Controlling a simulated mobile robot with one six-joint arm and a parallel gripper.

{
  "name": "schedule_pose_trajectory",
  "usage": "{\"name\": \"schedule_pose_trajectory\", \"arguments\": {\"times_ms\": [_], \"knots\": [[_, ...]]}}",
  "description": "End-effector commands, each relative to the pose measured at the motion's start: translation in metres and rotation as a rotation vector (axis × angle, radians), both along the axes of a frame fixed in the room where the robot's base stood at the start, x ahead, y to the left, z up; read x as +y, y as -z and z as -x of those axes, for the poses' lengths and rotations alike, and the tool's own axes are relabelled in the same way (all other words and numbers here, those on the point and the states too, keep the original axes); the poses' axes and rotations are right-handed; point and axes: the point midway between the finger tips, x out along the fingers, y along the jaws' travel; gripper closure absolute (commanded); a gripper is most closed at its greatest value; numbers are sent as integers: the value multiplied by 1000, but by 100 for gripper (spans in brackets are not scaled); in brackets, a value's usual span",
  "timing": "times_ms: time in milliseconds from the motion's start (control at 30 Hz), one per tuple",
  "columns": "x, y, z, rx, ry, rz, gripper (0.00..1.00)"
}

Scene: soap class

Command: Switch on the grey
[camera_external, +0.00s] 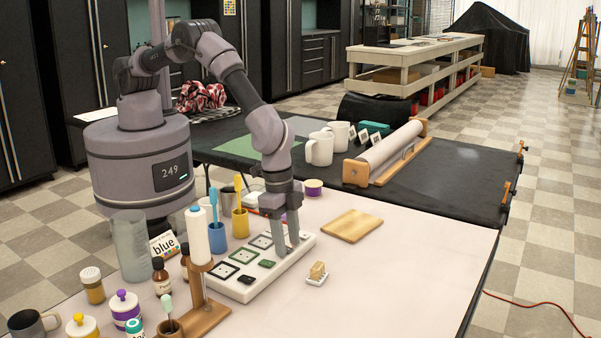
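A white switch panel (232,291) lies on the light table. It has a row of square framed plates along its back side. A black switch (246,280) and a green switch (267,264) sit along its front side. My gripper (288,250) points down over the right end of the panel, with its fingertips at or just above the surface. I cannot tell whether it touches. The fingers cover that part of the panel, and no grey switch can be made out clearly.
The table's front right is clear.

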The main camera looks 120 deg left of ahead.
Motion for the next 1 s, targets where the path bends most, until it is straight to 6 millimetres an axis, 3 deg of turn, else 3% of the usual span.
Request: {"name": "schedule_pose_trajectory", "arguments": {"times_ms": [167,267,367,700,833,1000], "knots": [[0,-2,0,0,0,0,58],[0,-13,1,0,0,0,58],[0,-36,4,-2,1,0,58],[0,-141,18,-2,0,0,58],[0,-164,22,-2,0,0,58],[0,-173,24,1,0,0,58]]}}
